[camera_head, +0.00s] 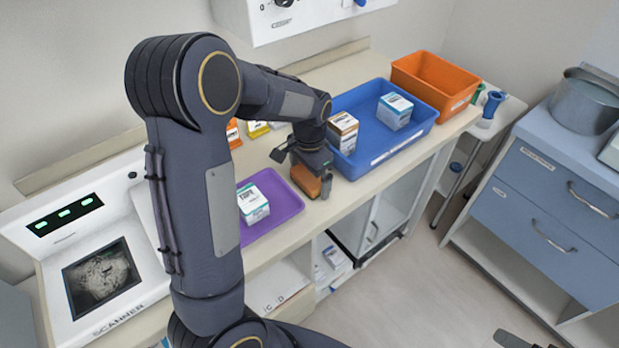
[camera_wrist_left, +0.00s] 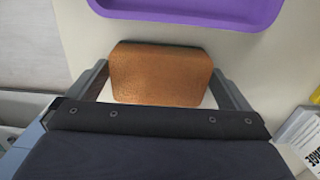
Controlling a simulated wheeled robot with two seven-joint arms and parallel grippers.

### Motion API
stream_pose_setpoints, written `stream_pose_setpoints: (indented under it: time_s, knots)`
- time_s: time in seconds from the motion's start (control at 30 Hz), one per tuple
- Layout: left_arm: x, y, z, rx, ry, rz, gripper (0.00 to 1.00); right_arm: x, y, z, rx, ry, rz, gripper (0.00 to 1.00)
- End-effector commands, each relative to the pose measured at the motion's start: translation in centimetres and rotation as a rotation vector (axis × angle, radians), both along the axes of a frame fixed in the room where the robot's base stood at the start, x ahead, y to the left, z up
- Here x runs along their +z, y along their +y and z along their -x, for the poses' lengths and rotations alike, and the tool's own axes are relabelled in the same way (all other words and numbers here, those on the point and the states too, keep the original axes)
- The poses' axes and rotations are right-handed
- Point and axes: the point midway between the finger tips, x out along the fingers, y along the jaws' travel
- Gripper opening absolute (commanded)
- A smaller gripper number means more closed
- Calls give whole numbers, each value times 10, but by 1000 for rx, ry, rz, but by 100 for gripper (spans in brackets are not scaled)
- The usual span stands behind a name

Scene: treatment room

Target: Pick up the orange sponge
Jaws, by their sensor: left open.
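The orange sponge (camera_head: 305,181) is at the front of the counter, just right of the purple tray (camera_head: 284,197). My left gripper (camera_head: 303,172) is above it with jaws open, partly covering it in the head view. In the left wrist view the sponge (camera_wrist_left: 161,75) lies between the two spread fingers (camera_wrist_left: 162,88), with a narrow gap visible at its sides. The purple tray (camera_wrist_left: 190,8) shows just beyond it. A dark part at the bottom right edge of the head view may be my right gripper (camera_head: 515,340), but its jaws are not readable.
A white box (camera_head: 253,203) stands on the purple tray. A blue tray (camera_head: 372,158) with a blue-white box (camera_head: 394,110) and a brown-white box (camera_head: 342,132) is close to my left gripper's right. An orange bin (camera_head: 436,83) is behind. A scanner (camera_head: 100,270) fills the left end.

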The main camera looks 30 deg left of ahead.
Motion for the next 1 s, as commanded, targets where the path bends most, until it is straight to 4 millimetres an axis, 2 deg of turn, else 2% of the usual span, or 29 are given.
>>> stream_pose_setpoints:
  time_s: [0.2,0.4,0.5,0.77,0.87,1.0]
  knots:
    - [-1,0,0,0,-1,0,100,0,0,0,0,0,0,85]
    - [-1,0,0,1,-1,0,74,0,0,0,0,0,0,85]
    - [-1,0,0,1,-1,0,64,0,0,0,0,0,0,85]
    - [1,0,0,1,-2,1,64,0,0,0,0,0,0,85]
    - [7,0,-1,0,-4,1,64,0,0,0,0,0,0,85]
    - [24,0,-1,0,-5,1,64,0,0,0,0,0,0,85]
